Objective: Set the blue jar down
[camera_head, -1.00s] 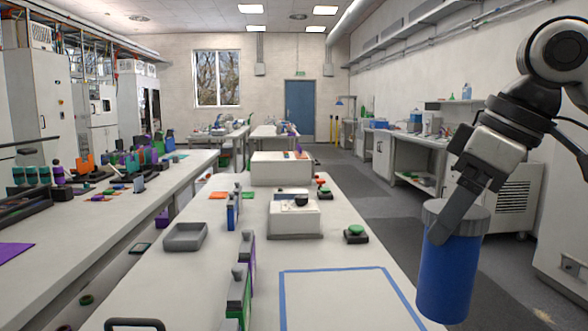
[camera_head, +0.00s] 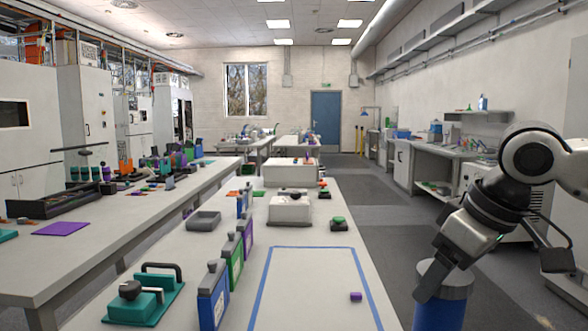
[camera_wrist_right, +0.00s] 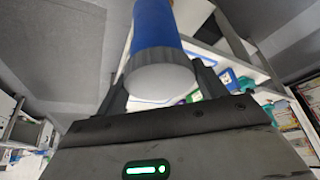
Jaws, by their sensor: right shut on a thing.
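The blue jar (camera_head: 441,311) has a grey ribbed lid and stands out past the right edge of the table in the head view, its lower part cut off by the frame. My right gripper (camera_head: 437,272) is shut on it at the lid. In the right wrist view the jar (camera_wrist_right: 153,25) sits between the two fingers (camera_wrist_right: 160,85), with its grey lid toward the camera. The table (camera_head: 300,235) has a blue tape rectangle (camera_head: 312,248) on its near part. My left gripper is not in view.
A small purple block (camera_head: 356,297) lies inside the tape rectangle, which is otherwise bare. Left of it stand blue, green and purple flat cells (camera_head: 213,295) and a teal clamp fixture (camera_head: 143,303).

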